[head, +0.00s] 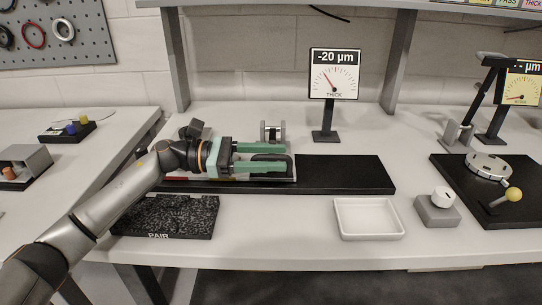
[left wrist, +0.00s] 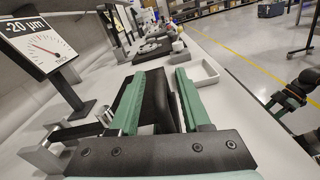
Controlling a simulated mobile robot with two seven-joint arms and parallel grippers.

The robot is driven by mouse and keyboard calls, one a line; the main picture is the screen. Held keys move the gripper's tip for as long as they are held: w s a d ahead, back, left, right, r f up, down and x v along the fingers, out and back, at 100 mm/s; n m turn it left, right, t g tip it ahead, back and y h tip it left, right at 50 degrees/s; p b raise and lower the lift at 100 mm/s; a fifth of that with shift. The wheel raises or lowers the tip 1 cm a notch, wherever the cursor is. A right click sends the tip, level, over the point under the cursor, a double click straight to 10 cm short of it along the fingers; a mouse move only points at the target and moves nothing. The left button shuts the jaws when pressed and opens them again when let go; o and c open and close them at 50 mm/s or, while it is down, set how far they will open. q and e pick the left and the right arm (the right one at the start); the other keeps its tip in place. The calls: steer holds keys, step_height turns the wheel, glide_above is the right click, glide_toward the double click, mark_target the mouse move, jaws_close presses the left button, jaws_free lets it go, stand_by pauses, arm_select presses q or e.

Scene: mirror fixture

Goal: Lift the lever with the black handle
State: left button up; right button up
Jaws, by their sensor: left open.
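The black handle (head: 268,157) of the lever lies low over the left end of a long black base in the head view. My left gripper (head: 287,158) is open, with its two green fingers on either side of the handle. In the left wrist view the dark handle (left wrist: 164,100) runs between the fingers of the left gripper (left wrist: 167,75), with a gap visible beside it. The rest of the lever is largely hidden by the gripper. My right gripper (left wrist: 286,98) appears small at the right of the left wrist view, too unclear to read.
A grey metal fixture (head: 272,132) stands just behind the fingers. A dial display (head: 334,75) reading -20 µm stands behind the base (head: 348,174). A black granite block (head: 170,216), a white tray (head: 368,219) and a grey block with a white knob (head: 437,208) sit in front.

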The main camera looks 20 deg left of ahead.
arm_select(q)
jaws_close()
stand_by(1.3)
